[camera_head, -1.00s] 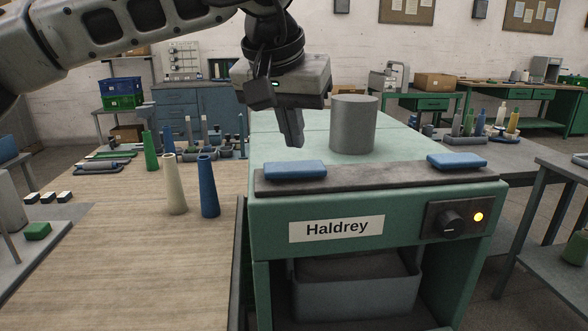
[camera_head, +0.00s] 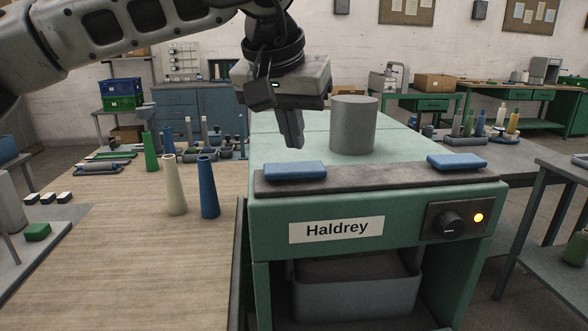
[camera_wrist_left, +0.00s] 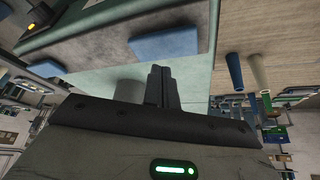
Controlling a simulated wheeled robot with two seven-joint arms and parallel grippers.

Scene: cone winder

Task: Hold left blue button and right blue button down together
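The left blue button (camera_head: 295,171) and the right blue button (camera_head: 457,162) sit at the two ends of a dark strip (camera_head: 375,175) on the front top of the green Haldrey machine (camera_head: 270,215). My left gripper (camera_head: 293,140) points down just behind and above the left blue button, apart from it. Its fingers are together and hold nothing. In the left wrist view the closed fingers (camera_wrist_left: 161,72) point toward the left blue button (camera_wrist_left: 166,45), with a gap between. The right blue button shows partly in that view (camera_wrist_left: 88,3). My right gripper is not in view.
A grey cylinder (camera_head: 353,125) stands on the machine top, right of my left gripper. A dark knob (camera_head: 448,223) and a lit amber lamp (camera_head: 478,217) are on the front panel. A cream cone (camera_head: 174,186) and a blue cone (camera_head: 208,188) stand on the wooden table at left.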

